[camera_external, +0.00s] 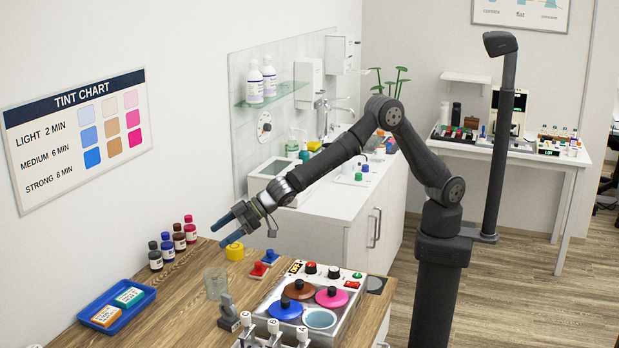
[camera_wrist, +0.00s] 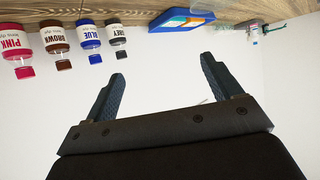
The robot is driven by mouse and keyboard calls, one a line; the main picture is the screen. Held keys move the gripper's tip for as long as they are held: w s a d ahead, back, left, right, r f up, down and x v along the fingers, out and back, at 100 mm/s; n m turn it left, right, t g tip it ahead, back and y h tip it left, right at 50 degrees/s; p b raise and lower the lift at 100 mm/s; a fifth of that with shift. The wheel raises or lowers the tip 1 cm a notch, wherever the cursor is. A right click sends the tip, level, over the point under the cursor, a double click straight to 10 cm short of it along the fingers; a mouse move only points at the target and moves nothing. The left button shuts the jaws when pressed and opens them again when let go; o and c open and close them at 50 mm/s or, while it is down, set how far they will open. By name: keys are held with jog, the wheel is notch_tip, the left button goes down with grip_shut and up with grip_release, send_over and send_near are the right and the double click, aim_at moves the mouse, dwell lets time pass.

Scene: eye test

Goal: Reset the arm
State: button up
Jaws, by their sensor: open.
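My gripper (camera_external: 226,231) is open and empty in the external view, held in the air above the wooden bench (camera_external: 176,283) near the white wall. My arm reaches left from its dark column, bent at the elbow. In the wrist view my gripper (camera_wrist: 163,69) shows two blue-black fingers spread apart with nothing between them. That view appears upside down, with the bench along its top edge.
Several dye bottles (camera_external: 179,237) stand by the wall; they also show in the wrist view (camera_wrist: 88,36). A blue tray (camera_external: 97,310) holds two boxes. A glass beaker (camera_external: 215,284), yellow pot (camera_external: 235,251) and heater unit with colored lids (camera_external: 285,309) are on the bench.

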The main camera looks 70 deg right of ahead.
jog(key=shift+w+d+r, duration=0.1)
jog(key=shift+d+r, duration=0.05)
jog(key=shift+d, duration=0.15)
jog(key=shift+o, duration=0.4)
